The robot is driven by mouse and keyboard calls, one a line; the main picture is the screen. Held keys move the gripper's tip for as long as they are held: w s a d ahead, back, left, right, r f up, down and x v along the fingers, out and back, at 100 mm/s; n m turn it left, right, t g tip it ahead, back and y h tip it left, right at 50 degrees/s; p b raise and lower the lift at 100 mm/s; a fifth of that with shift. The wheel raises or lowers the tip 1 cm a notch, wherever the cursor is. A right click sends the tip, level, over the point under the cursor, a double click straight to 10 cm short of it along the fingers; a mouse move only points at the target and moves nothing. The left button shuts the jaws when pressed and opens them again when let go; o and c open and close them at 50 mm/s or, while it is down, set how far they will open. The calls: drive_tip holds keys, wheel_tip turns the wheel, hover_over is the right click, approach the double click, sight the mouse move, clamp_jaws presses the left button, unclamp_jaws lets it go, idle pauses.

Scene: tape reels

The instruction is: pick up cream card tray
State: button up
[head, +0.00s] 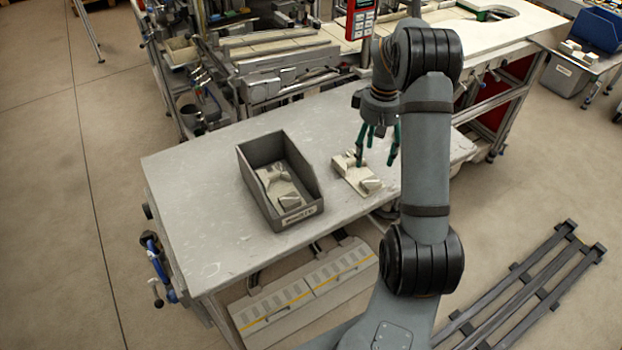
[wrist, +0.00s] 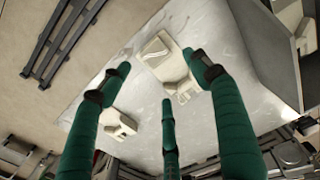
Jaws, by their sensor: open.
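A cream tray-like piece with raised blocks (head: 357,180) lies flat on the grey table, right of the dark bin. My gripper (head: 376,160) hangs over it, its teal fingers spread and empty. In the wrist view a cream piece with a notched end (wrist: 158,46) lies between the upper fingertips of my gripper (wrist: 160,76), apparently the same piece. A smaller cream piece (wrist: 120,121) lies at lower left, partly behind the left finger. I cannot tell for certain which is the card tray. Contact with the fingers is not visible.
A dark grey open bin (head: 306,213) holds more cream pieces (head: 280,188) and stands close to the left. The grey table (head: 205,240) is clear left of the bin. Workbench equipment (head: 285,75) stands behind. A dark slatted pallet (head: 530,290) lies on the floor at right.

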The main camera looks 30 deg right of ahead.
hover_over(373, 182)
drive_tip(key=w, duration=0.1)
wheel_tip(373, 182, down, 5)
drive_tip(key=shift+w+r, duration=0.1)
drive_tip(key=f+p, duration=0.1)
drive_tip(key=f, duration=0.1)
drive_tip(key=s+f, duration=0.1)
drive_tip(key=f, duration=0.1)
drive_tip(key=shift+s+f+p, duration=0.1)
drive_tip(key=shift+f+p, duration=0.25)
drive_tip(key=shift+f, duration=0.35)
drive_tip(key=shift+c, duration=0.8)
drive_tip(key=c, duration=1.1)
